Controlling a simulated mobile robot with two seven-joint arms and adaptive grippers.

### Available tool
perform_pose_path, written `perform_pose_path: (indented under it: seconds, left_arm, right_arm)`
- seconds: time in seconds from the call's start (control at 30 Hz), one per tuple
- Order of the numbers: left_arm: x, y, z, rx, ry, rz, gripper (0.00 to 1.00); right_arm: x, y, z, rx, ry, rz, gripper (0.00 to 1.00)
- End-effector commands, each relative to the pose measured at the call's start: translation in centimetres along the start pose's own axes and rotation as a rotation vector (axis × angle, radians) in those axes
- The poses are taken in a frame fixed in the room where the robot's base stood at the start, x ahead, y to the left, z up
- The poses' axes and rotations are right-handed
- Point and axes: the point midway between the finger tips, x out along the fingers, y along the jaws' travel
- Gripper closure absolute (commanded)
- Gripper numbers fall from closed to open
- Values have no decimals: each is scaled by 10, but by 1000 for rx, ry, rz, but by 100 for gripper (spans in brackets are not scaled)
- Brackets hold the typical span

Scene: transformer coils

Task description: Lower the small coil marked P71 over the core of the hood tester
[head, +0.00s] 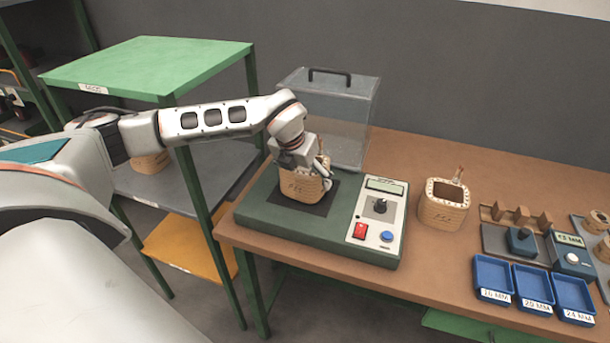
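The hood tester (277,229) is a dark green base with a control panel at its right end. A small tan coil (302,190) sits at the tester's black pad (318,208), upright; its marking is too small to read surely. The core is hidden. My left gripper (318,174) is at the coil's top, with one finger at its right side. The other finger is hidden, so I cannot tell whether it grips. Another tan coil (442,213) stands on the bench right of the tester, its marking unclear. My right gripper is not in view.
A clear hood (345,115) with a black handle stands behind the pad. Blue trays (492,278) and a small gauge (571,258) are at the right. A green-topped rack (150,62) stands left, with another coil (150,163) on its grey shelf. Bench space lies right of the tester.

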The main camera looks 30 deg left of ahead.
Motion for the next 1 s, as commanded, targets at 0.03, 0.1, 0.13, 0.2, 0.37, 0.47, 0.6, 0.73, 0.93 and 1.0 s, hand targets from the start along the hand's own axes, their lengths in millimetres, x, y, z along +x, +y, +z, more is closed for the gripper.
perform_pose_path:
  seconds: [0.03,0.1,0.13,0.2,0.37,0.47,0.6,0.73,0.93,1.0]
  left_arm:
    - [1,0,0,0,-3,-1,62]
    - [3,0,0,0,-3,-1,62]
    - [4,0,-1,0,-3,-1,62]
    - [6,0,-2,0,-3,-1,62]
    - [9,0,-3,0,-3,-1,12]
    - [8,0,-2,0,-3,-1,0]
    - [9,0,-3,0,-2,-1,0]
    - [10,0,-5,0,2,0,0]
    - [10,0,-4,0,1,0,0]
    - [10,0,-4,0,1,0,0]
  right_arm:
    - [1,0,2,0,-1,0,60]
    - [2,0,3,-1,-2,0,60]
    - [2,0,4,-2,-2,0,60]
    - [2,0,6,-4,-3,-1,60]
    - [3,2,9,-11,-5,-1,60]
    - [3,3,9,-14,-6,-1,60]
    - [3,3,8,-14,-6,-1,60]
    - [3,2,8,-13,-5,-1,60]
    - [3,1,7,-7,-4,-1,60]
    - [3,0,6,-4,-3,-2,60]
